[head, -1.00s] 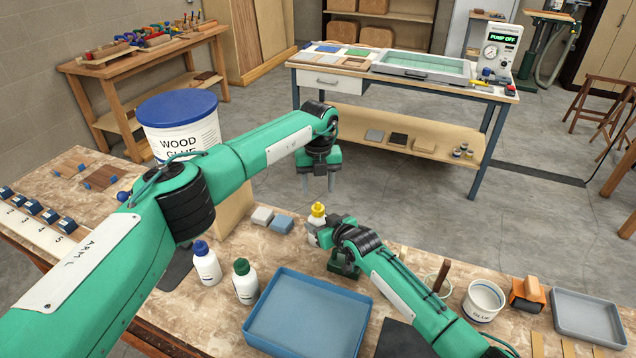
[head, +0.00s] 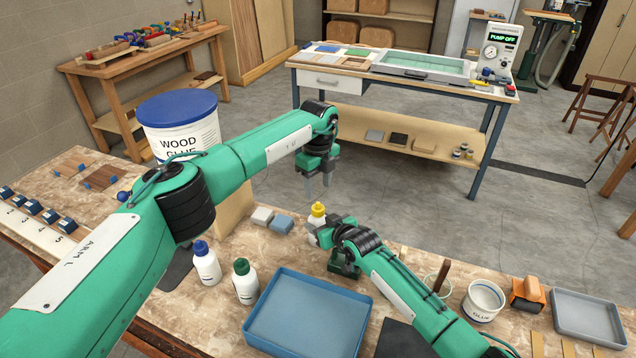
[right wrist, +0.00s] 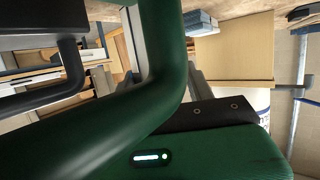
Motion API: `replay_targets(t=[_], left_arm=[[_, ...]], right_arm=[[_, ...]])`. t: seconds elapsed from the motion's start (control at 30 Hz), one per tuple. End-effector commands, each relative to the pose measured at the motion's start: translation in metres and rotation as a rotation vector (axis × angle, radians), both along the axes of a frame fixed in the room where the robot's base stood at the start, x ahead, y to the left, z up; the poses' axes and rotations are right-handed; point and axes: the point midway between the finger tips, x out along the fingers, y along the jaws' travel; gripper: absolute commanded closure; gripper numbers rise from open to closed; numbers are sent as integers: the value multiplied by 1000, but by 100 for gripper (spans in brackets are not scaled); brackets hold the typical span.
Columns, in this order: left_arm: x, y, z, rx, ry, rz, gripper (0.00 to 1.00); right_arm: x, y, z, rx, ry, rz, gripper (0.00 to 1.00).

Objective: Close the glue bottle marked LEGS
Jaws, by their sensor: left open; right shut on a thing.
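A white bottle with a yellow cap (head: 318,210) is in the head view, near the far edge of the workbench. My right gripper (head: 324,232) is shut on this bottle and hides part of its body. The bottle stands about upright; its marking cannot be read. My left gripper (head: 318,182) is open and empty, fingers pointing down, just above the yellow cap and apart from it. A white bottle with a blue cap (head: 206,264) and one with a green cap (head: 245,281) stand nearer; I cannot read LEGS on either. The right wrist view does not clearly show the held bottle.
A blue tray (head: 308,312) lies in front of the bottles. A large wood glue tub (head: 180,125) stands behind my left arm. A glue pot (head: 484,301), an orange-sided tool (head: 527,294) and a grey tray (head: 587,318) are at the right. Two small blocks (head: 272,221) lie left of the held bottle.

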Motion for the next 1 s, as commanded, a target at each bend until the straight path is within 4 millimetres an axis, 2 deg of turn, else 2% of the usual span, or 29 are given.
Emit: replay_targets(t=[0.5, 0.67, 0.93, 0.97, 1.0], left_arm=[[-1, -1, -68, 1, 2, 0, 50], [0, 0, -78, 0, 0, 0, 50], [0, 0, -79, 0, 0, -1, 50], [0, 0, -79, 0, 0, -1, 52], [0, 0, -79, 0, 0, -1, 60]], right_arm=[[0, 0, 0, 0, 0, 0, 100], [0, 0, 0, 0, 0, 0, 100], [0, 0, 0, 0, 0, 0, 100], [0, 0, 0, 0, 0, 0, 100], [0, 0, 0, 0, 0, 0, 100]])
